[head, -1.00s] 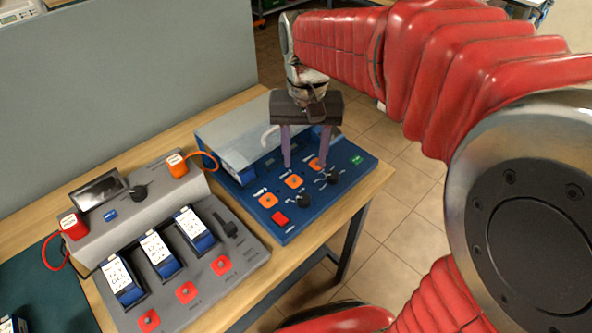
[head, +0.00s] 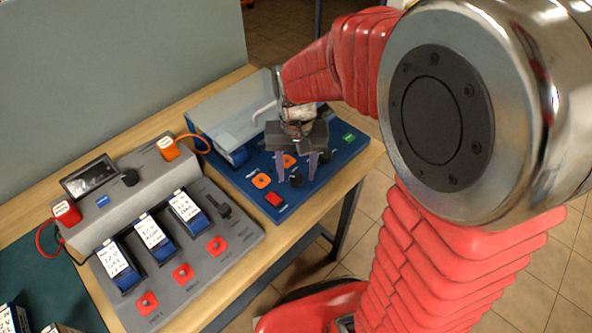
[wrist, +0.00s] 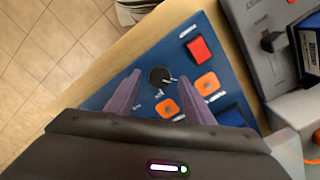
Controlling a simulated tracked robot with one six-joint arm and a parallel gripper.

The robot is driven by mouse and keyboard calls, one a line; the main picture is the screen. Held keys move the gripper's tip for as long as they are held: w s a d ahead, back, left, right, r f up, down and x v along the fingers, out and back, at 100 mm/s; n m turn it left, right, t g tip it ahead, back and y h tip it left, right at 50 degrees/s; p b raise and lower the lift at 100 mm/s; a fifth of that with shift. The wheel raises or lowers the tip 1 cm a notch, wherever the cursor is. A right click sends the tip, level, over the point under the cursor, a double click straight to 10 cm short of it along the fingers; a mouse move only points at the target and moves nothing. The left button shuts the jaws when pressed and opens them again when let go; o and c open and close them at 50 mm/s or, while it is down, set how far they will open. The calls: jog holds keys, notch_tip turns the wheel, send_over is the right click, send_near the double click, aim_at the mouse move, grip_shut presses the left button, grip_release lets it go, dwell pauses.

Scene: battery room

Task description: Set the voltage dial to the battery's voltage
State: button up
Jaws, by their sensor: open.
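My gripper (head: 295,180) is open and empty over the blue panel (head: 225,175). It points down, with its purple fingers on either side of the nearer black dial (head: 296,181). In the wrist view this dial (wrist: 160,76) shows between the fingertips (wrist: 158,74), with a light pointer mark; I cannot tell whether they touch it. A second black dial (head: 326,156) is farther back, partly behind the gripper. The dial labels are too small to read. A blue battery (head: 238,156) sits at the panel's left, under a clear lid; its label is not readable.
The blue panel also has a red button (head: 274,199), orange buttons (head: 262,181) and a green light (head: 348,138). A grey tester (head: 205,255) with several labelled batteries (head: 151,239) stands to the left. The wooden table's edge (head: 345,180) runs along the right.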

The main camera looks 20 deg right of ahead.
jog(key=shift+f, duration=0.5)
jog(key=c, duration=1)
